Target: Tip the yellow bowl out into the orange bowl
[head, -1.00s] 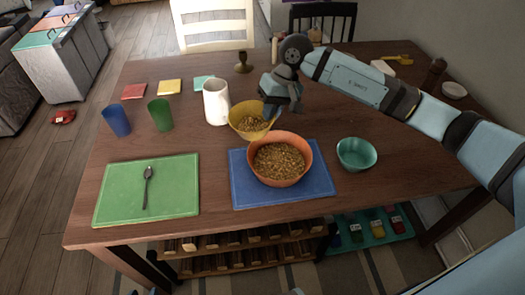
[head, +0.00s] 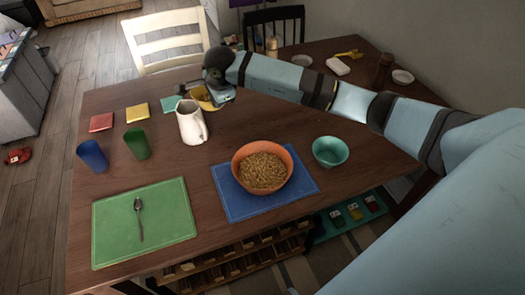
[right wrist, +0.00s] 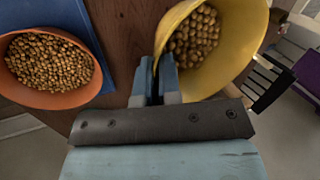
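The yellow bowl (head: 204,104) is near the far side of the table, behind the white pitcher and partly hidden. In the right wrist view the yellow bowl (right wrist: 224,79) holds round tan pieces. My right gripper (head: 219,97) is shut on its rim; the fingers (right wrist: 163,75) show on either side of the bowl's wall. I cannot tell whether the bowl touches the table. The orange bowl (head: 238,174) stands upright on a blue mat, full of similar pieces; it also shows in the right wrist view (right wrist: 45,100). My left gripper is not in view.
The white pitcher (head: 191,124) stands just in front of the yellow bowl. A teal bowl (head: 330,152) is right of the blue mat (head: 235,205). Blue (head: 92,156) and green (head: 137,144) cups stand left. A green mat (head: 165,210) holds a spoon.

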